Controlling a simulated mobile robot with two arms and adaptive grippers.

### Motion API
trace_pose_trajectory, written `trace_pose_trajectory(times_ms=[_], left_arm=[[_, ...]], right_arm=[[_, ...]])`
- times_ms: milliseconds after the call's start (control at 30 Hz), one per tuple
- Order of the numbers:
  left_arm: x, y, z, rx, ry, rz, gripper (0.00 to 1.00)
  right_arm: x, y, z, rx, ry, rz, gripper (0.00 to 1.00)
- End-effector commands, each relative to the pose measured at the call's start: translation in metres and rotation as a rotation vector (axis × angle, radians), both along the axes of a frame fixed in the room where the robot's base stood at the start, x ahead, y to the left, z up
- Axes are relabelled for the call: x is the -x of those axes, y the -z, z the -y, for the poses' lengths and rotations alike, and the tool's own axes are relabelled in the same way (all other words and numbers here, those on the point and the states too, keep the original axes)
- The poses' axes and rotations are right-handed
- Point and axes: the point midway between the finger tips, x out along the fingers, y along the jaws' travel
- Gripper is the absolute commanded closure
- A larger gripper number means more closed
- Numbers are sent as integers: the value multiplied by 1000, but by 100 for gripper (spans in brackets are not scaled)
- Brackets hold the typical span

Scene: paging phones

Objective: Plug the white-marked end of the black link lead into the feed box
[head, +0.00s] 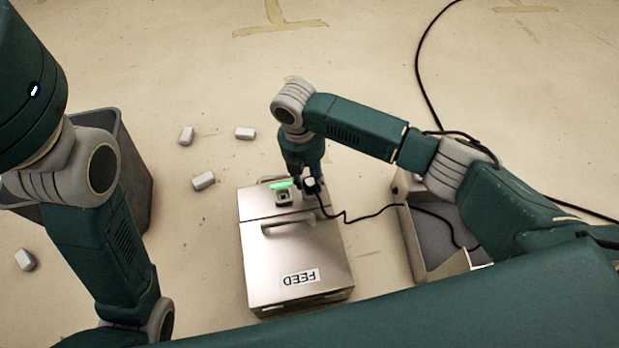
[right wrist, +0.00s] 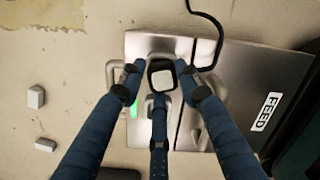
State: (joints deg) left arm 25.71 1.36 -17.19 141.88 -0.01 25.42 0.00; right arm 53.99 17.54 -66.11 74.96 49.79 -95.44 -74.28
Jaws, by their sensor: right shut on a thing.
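The feed box (head: 258,255) is a silver metal case labelled FEED, with a handle and a lit green strip (head: 280,184). A square dark-rimmed socket (head: 284,197) on its top shows uncovered in the head view. My right gripper (head: 306,176) is shut on the white-marked plug (head: 311,186) of the black link lead (head: 362,217), just right of the socket and apart from it. In the right wrist view, the fingers surround the plug's white face (right wrist: 161,79); the plug's underside is hidden. My left arm shows at left, its gripper out of frame.
A shallow tray (head: 408,232) stands right of the box, with the lead running across it. A dark grey bin (head: 137,165) stands at left behind my left arm. Several small white blocks (head: 204,180) lie on the floor. Another cable stretch (head: 418,72) curves at upper right.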

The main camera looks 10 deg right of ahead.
Motion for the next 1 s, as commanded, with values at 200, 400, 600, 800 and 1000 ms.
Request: trace_pose_trajectory(times_ms=[200, 400, 600, 800, 1000], left_arm=[[2, -1, 0, 0, -1, 5, 60], [2, -1, 0, 0, -1, 5, 60], [2, -1, 0, -1, 0, 5, 60], [2, -2, 0, 1, 1, 6, 60], [2, -1, -1, 2, 2, 5, 60]], right_arm=[[0, 1, 0, 0, 0, 0, 100], [0, 1, 0, 0, 0, 0, 100], [0, 2, 0, 0, 0, 0, 100], [0, 5, 0, -1, 0, -1, 100], [0, 8, 0, -1, 0, -1, 100]])
